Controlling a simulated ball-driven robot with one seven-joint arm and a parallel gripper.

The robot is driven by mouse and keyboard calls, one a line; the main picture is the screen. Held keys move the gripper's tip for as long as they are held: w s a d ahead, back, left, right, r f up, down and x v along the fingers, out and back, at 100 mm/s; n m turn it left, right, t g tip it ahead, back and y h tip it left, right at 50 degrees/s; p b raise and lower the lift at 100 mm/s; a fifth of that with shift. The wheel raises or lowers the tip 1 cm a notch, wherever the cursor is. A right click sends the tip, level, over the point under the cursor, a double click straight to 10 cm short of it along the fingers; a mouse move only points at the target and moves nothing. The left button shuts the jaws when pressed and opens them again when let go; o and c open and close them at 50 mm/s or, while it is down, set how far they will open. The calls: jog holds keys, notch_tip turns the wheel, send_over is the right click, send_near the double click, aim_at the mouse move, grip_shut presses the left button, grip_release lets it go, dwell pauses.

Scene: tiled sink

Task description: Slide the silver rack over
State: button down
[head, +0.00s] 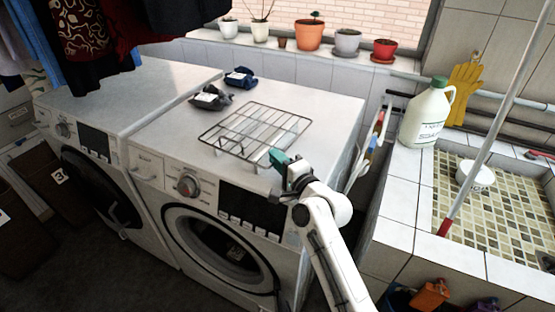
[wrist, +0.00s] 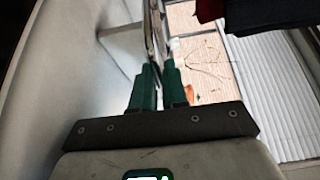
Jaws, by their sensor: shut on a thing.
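The silver rack (head: 256,131) is a wire grid with short legs. It lies on the white top of the right washing machine (head: 335,108), towards its front. My gripper (head: 277,158) is at the rack's front right corner, with its teal fingers low over the machine's front edge. In the wrist view the fingers of my gripper (wrist: 159,70) are closed on a metal bar of the rack (wrist: 154,35). The fingers partly hide where they meet the bar.
Dark and blue cloth bundles (head: 211,98) lie behind the rack. A tiled sink (head: 500,195) with a white jug (head: 425,113) and a pole stands to the right. Potted plants (head: 309,36) line the back ledge. The machine top right of the rack is clear.

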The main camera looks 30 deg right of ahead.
jog(key=c, duration=1.1)
grip_release()
jog(key=s, duration=0.3)
jog(key=s+b, duration=0.1)
jog(key=s, duration=0.2)
jog(key=s+b, duration=0.1)
jog(key=s, duration=0.2)
jog(key=shift+s+d+f, duration=0.15)
jog(key=shift+s+d, duration=0.1)
jog(key=shift+d, duration=0.15)
jog(key=shift+s, duration=0.65)
